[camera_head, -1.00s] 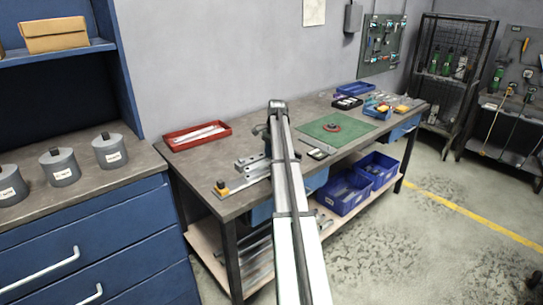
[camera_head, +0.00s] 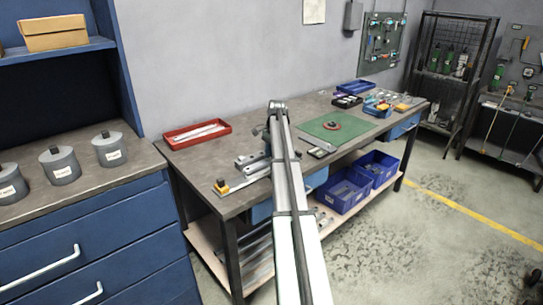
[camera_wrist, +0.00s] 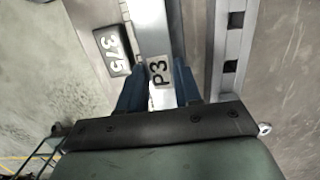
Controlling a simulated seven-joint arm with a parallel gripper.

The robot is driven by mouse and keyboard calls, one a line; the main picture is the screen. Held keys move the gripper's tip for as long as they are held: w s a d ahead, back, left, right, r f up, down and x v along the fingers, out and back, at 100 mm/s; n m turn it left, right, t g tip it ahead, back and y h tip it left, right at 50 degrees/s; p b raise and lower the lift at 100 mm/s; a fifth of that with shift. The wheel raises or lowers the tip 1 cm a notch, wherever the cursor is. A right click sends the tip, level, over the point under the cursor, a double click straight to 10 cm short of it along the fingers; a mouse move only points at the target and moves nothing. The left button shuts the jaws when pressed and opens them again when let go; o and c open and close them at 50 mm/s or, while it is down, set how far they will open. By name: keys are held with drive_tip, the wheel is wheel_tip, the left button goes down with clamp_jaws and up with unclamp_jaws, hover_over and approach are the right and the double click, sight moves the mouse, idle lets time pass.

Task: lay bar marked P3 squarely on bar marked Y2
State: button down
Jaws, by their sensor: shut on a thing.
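The bar marked P3 (camera_wrist: 148,28) is a pale grey metal bar with a white label. In the wrist view it runs away from me between the two blue fingers of my gripper (camera_wrist: 158,80), which are shut on it. No Y2 mark is legible in either view, and I cannot tell whether the held bar touches another part. In the head view my arm hides my gripper and most of the held bar. Grey metal pieces (camera_head: 246,161) show just left of my arm on the workbench.
The workbench (camera_head: 190,155) also bears a red tray (camera_head: 167,141), a yellow-ended part (camera_head: 221,187) and a green mat (camera_head: 318,131).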

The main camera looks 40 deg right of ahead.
drive_tip(key=shift+f, duration=0.45)
idle(0.5)
drive_tip(key=c, duration=0.7)
unclamp_jaws()
drive_tip(key=shift+r, duration=3.05)
drive_tip(key=shift+f, duration=0.1)
